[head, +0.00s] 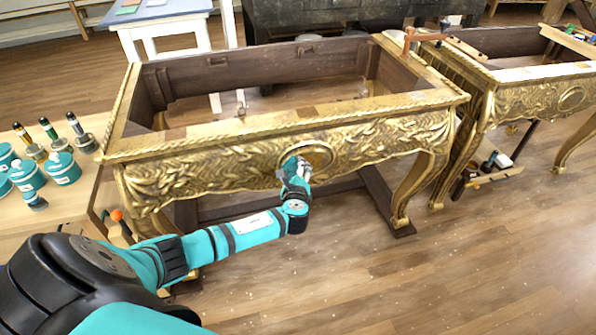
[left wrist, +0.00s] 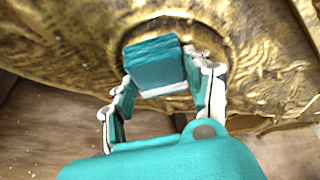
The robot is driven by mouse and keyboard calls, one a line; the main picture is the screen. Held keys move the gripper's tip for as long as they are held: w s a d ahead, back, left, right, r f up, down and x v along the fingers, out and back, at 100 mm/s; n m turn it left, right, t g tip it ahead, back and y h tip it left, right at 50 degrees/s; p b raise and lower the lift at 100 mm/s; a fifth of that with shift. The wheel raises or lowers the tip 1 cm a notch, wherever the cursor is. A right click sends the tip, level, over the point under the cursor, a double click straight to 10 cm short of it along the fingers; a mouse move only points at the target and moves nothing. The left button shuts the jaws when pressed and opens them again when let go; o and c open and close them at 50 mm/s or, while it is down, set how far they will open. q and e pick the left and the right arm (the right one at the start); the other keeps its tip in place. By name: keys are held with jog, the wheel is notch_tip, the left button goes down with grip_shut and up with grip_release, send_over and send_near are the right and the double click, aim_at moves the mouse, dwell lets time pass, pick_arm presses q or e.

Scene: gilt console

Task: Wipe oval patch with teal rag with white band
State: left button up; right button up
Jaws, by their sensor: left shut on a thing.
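The oval patch (head: 318,156) is a carved oval in the front apron of the gilt console (head: 215,165). In the left wrist view the oval patch (left wrist: 222,50) shows as a dark rim behind the rag. My left gripper (head: 297,168) is at the patch's left part, shut on the teal rag. In the left wrist view the teal rag (left wrist: 155,62) is a folded block with a white band along its lower edge, between the fingers of my left gripper (left wrist: 165,95). The rag lies over part of the oval; whether it touches cannot be told. My right gripper is not in view.
A second gilt console (head: 530,100) stands at the right. A wooden bench (head: 75,205) at the left holds teal pots (head: 28,176) and several brushes (head: 75,128). The console's top is open. The wooden floor (head: 430,275) in front is mostly clear.

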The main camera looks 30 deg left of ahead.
pick_arm(q)
jog(key=shift+a+r, duration=0.1)
jog(key=s+d+p, duration=0.2)
jog(key=s+d, duration=0.2)
jog(key=shift+d, duration=0.3)
jog(key=shift+s+d+p, duration=0.75)
jog(key=shift+s+d, duration=0.2)
jog(key=shift+d, duration=0.2)
